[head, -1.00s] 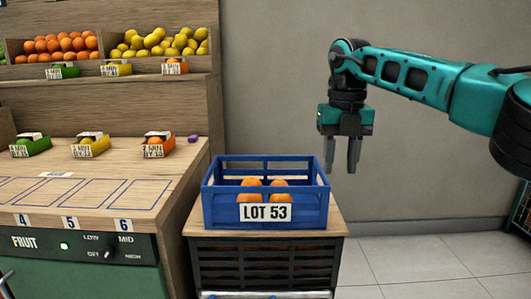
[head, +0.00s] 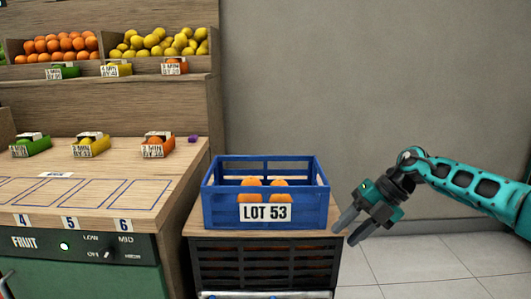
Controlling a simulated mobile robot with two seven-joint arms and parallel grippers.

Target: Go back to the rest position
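My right gripper (head: 347,233) is at the right of the head view, tilted down and to the left. Its two fingers are apart with nothing between them. It is beside the right edge of the crate stand, lower than the crate's rim. The blue crate (head: 232,214) labelled LOT 53 stands on the wooden-topped stand. Oranges (head: 250,182) show inside the crate.
A wooden counter (head: 180,165) with a control panel (head: 90,248) is at the left. Small labelled boxes (head: 90,147) stand on it. Shelf bins above hold oranges (head: 62,45) and lemons (head: 150,42). The floor (head: 430,262) at the right is clear.

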